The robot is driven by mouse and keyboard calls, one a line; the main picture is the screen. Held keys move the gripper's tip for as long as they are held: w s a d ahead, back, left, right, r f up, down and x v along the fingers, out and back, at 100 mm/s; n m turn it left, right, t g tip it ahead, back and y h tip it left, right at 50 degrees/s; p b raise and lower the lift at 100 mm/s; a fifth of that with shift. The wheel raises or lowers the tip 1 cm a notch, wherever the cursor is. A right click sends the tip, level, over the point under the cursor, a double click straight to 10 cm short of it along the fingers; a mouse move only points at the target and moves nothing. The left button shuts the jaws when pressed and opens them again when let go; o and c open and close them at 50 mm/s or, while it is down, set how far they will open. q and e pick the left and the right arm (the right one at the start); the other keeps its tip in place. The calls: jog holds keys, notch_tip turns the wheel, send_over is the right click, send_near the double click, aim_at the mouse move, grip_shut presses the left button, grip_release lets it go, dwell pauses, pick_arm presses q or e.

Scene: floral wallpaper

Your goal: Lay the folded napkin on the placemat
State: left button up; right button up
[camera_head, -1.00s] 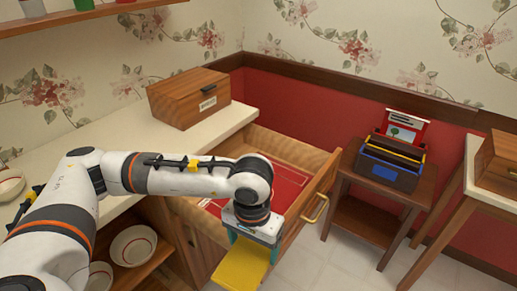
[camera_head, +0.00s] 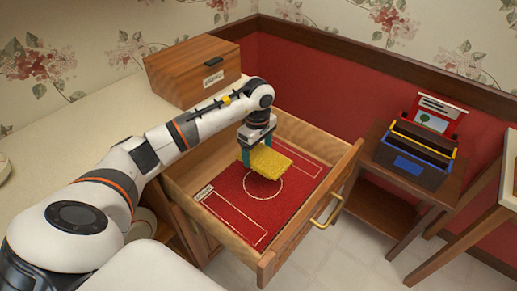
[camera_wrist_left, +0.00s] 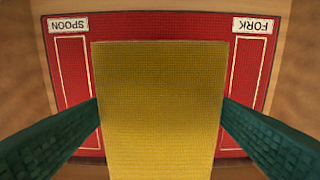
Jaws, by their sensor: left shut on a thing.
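The folded napkin (camera_head: 270,162) is yellow and sits in my left gripper (camera_head: 259,150), shut on it, above the red placemat. The napkin also fills the middle of the left wrist view (camera_wrist_left: 160,110), between the teal fingers. The red placemat (camera_head: 235,200) lies inside an open wooden drawer and has white outlines and a circle. In the left wrist view the placemat (camera_wrist_left: 150,24) shows SPOON and FORK labels. The napkin hides the middle of the mat there. It looks held above the mat, slightly tilted; I cannot tell the exact gap. My right gripper is not in view.
The open drawer (camera_head: 303,238) has raised wooden walls and a brass handle (camera_head: 328,211) in front. A wooden box (camera_head: 193,72) stands on the counter behind it. A small table at the right holds a dark organizer (camera_head: 415,155) with a red card.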

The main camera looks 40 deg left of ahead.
pick_arm(q)
jog(key=shift+f+b, duration=0.3)
jog(key=shift+f, duration=0.1)
jog(key=shift+d+f, duration=0.1)
jog(key=shift+f, duration=0.25)
jog(key=shift+f+b, duration=0.35)
jog(key=shift+b, duration=0.1)
jog(key=shift+f+b, duration=0.55)
jog(key=shift+f, duration=0.35)
jog(key=shift+f+b, duration=0.5)
jog(key=shift+f, duration=0.25)
jog(key=shift+f+b, duration=0.3)
jog(key=shift+f, duration=0.25)
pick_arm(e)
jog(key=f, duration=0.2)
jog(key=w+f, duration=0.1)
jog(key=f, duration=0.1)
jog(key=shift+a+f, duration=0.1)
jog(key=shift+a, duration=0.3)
